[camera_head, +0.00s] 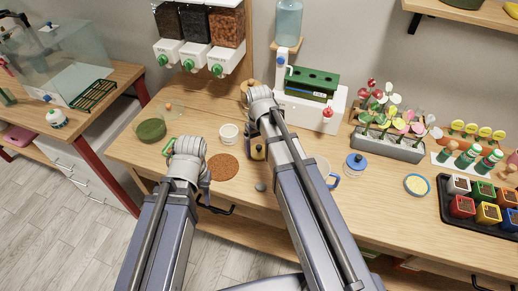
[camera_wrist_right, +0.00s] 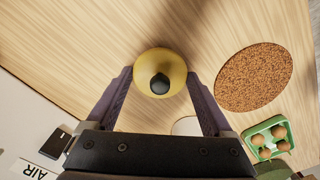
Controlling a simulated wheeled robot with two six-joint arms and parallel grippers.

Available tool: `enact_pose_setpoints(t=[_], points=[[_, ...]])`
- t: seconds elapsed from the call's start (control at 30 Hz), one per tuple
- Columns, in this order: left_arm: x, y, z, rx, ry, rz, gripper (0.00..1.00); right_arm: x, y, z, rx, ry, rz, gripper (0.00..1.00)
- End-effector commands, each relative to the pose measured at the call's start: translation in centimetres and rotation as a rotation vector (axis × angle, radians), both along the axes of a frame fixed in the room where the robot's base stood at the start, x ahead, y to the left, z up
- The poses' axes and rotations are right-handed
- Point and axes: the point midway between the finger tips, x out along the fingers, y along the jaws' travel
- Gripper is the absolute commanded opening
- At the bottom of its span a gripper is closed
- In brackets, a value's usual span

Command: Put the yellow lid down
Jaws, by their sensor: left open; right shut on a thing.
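The yellow lid (camera_wrist_right: 160,57) is round with a black knob and sits between the two fingers of my right gripper (camera_wrist_right: 160,95) in the right wrist view. That gripper is shut on it. In the head view, only a small part of the lid (camera_head: 257,153) shows past my right arm, over the wooden table. I cannot tell whether it touches the tabletop. My left gripper (camera_head: 184,152) is open, left of the cork mat, and its fingers are mostly hidden by its own wrist.
A round cork mat (camera_head: 222,168) lies left of the lid. A white cup (camera_head: 228,134), a green bowl (camera_head: 150,129) and a grey stone-like piece (camera_head: 261,187) are nearby. A green egg holder (camera_wrist_right: 269,137) shows in the wrist view. A blue-lidded jar (camera_head: 356,163) stands to the right.

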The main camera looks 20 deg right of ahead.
Motion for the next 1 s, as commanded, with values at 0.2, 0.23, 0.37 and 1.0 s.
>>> enact_pose_setpoints(t=[0.2,0.23,0.37,1.0], points=[[0.0,0.0,-0.3,0.000,0.000,0.000,0.50,0.0,0.0,-0.3,0.000,0.000,0.000,0.90],[0.0,0.0,-0.3,0.000,0.000,0.000,0.50,0.0,0.0,-0.3,0.000,0.000,0.000,0.93],[0.0,0.0,-0.3,0.000,0.000,0.000,0.50,0.0,0.0,-0.3,0.000,0.000,0.000,1.00],[0.0,0.0,3.3,0.000,0.000,0.000,0.50,0.0,0.0,3.3,0.000,0.000,0.000,1.00]])
